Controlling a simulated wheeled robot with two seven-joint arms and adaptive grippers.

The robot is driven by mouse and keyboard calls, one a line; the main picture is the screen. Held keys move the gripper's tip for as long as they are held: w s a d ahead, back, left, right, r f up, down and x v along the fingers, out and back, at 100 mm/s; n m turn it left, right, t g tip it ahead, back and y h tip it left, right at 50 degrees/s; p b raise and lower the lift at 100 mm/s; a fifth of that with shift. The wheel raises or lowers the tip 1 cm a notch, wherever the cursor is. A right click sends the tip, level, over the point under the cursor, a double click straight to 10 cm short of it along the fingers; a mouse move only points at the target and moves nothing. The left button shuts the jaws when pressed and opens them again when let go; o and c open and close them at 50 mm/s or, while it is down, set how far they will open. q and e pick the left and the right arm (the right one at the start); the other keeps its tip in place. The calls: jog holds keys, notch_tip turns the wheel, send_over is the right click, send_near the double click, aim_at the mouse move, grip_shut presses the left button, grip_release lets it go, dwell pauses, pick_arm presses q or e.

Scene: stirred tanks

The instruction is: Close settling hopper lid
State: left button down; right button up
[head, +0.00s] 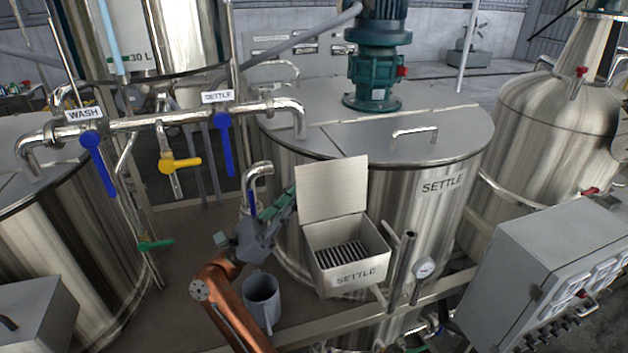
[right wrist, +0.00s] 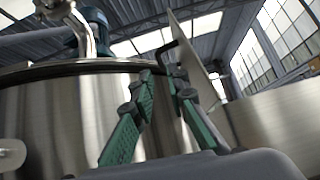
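The settling hopper (head: 347,262) is an open-topped metal box marked SETTLE on the side of the settle tank. Its square lid (head: 332,188) stands up, hinged at the back, and dark slats show inside. My right gripper (head: 289,200) is just left of the lid, its green fingers pointing up at the lid's left edge. In the right wrist view, the fingertips (right wrist: 161,75) are apart, with a dark handle (right wrist: 172,50) on the tilted lid (right wrist: 198,68) just beyond them. I cannot tell whether a finger touches the lid. My left gripper is out of view.
The settle tank (head: 440,215) with its green motor (head: 377,70) stands behind the hopper. A pipe (head: 401,270) with a gauge (head: 425,269) rises right of the hopper. Blue-handled valves (head: 224,145) hang at left.

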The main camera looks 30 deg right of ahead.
aim_at(317, 173)
jog(key=p+x, duration=0.2)
jog(key=x, duration=0.5)
jog(key=shift+d+r, duration=0.1)
grip_shut()
dwell(0.5)
